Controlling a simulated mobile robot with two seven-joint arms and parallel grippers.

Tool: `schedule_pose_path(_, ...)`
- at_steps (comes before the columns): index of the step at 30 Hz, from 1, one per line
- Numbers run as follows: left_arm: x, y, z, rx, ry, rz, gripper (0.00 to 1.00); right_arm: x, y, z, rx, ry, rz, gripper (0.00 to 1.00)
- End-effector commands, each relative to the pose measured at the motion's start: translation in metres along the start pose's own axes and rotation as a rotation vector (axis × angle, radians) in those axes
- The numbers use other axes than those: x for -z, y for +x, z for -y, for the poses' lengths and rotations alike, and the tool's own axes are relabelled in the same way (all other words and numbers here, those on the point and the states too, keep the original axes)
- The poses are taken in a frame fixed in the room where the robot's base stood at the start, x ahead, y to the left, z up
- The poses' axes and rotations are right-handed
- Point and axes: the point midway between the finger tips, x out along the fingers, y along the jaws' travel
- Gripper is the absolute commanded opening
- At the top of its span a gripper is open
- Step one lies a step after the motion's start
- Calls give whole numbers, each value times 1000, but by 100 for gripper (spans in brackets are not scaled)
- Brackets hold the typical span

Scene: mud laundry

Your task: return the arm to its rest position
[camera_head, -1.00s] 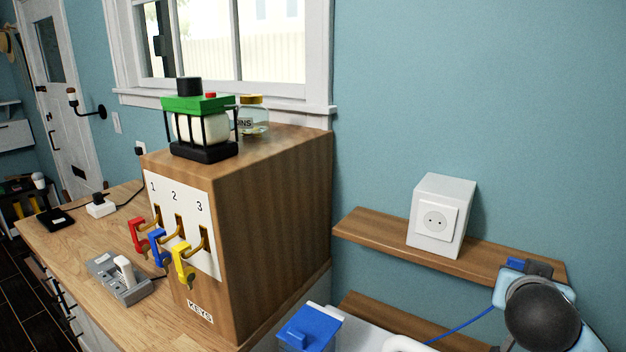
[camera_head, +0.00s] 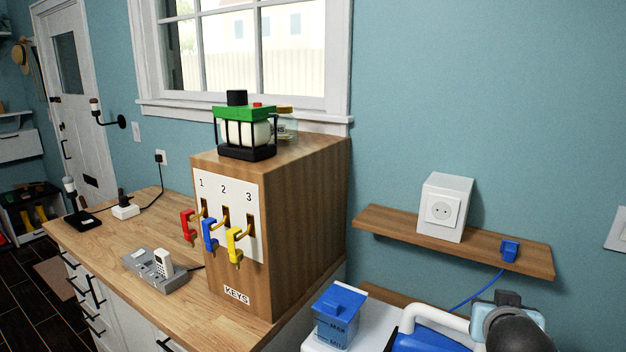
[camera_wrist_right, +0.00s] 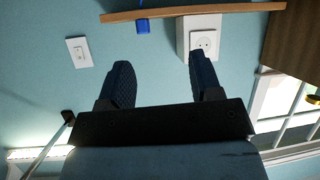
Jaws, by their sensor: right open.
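My right arm (camera_head: 512,328) shows at the lower right of the head view, below the wall shelf; its fingers are hidden there. In the right wrist view, which is upside down, my right gripper (camera_wrist_right: 160,80) is open, with two dark fingers wide apart and nothing between them. A blue plug (camera_head: 510,250) with a blue cord rests on the right part of the shelf, apart from the gripper; it also shows in the wrist view (camera_wrist_right: 143,27). My left gripper is in neither view.
The wooden shelf (camera_head: 385,222) carries a white socket box (camera_head: 440,208). To the left, a wooden key cabinet (camera_head: 300,215) stands on the counter (camera_head: 100,235). The wall above the shelf is clear.

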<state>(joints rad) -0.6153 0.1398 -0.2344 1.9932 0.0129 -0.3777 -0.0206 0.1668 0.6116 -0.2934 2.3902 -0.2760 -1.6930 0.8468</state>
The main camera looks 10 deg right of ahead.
Motion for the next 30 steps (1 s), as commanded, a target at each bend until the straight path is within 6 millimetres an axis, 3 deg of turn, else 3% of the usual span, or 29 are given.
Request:
schedule_pose_path(5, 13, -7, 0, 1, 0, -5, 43, -65, 18, 36, 175, -159, 86, 59)
schedule_pose_path(10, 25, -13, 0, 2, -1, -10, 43, -157, 18, 70, 397, -291, 152, 59)
schedule_pose_path(15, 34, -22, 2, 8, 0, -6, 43, -266, -12, 92, 619, -348, 166, 59)
schedule_pose_path(18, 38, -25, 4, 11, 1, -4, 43, -315, -36, 94, 694, -347, 148, 59)
schedule_pose_path(21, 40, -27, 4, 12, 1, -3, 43, -347, -57, 92, 731, -339, 124, 59)
schedule_pose_path(24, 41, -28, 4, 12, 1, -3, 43, -364, -69, 90, 744, -334, 104, 59)
schedule_pose_path(30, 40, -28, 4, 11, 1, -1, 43, -372, -74, 89, 750, -332, 91, 59)
